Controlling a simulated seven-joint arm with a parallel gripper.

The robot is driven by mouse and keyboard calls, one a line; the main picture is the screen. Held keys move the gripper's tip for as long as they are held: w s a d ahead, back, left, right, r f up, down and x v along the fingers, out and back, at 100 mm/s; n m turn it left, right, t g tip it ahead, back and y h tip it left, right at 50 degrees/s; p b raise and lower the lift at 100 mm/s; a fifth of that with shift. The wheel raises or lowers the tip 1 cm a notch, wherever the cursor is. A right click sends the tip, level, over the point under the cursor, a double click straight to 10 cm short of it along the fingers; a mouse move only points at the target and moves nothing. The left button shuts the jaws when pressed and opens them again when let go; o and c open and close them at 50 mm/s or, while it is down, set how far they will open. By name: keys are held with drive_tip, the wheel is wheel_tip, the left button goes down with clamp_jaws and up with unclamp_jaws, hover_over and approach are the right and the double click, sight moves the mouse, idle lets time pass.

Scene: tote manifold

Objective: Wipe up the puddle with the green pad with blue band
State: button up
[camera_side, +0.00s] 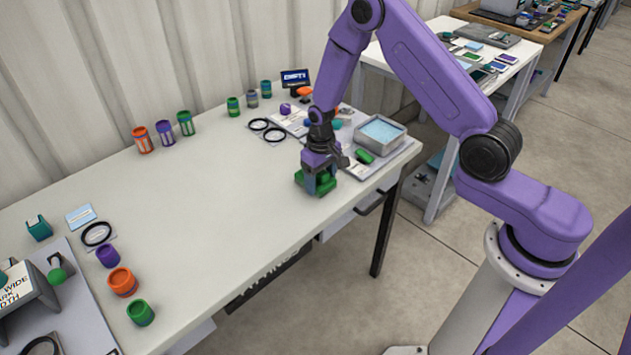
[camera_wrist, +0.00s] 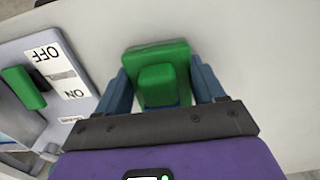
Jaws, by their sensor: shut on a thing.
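The green pad (camera_wrist: 157,60) is between the two blue fingers of my gripper (camera_wrist: 160,85) in the wrist view, with a raised green block on its top. A sliver of blue shows at the block's near end. In the side view the green pad (camera_side: 316,184) is under my gripper (camera_side: 319,172), at or just above the white table top near its front edge. My gripper is shut on the pad. I cannot make out a puddle in either view; the pad and gripper hide the table right under them.
An OFF/ON panel (camera_wrist: 60,70) lies left in the wrist view. Black rings (camera_side: 274,134) and several coloured cups stand farther off. The middle of the table (camera_side: 215,195) is clear.

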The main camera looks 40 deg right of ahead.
drive_tip(key=shift+d, duration=2)
drive_tip(key=shift+d+r, duration=0.2)
drive_tip(key=shift+r, duration=0.4)
drive_tip(key=shift+d+r, duration=0.15)
drive_tip(key=shift+r, duration=3.3)
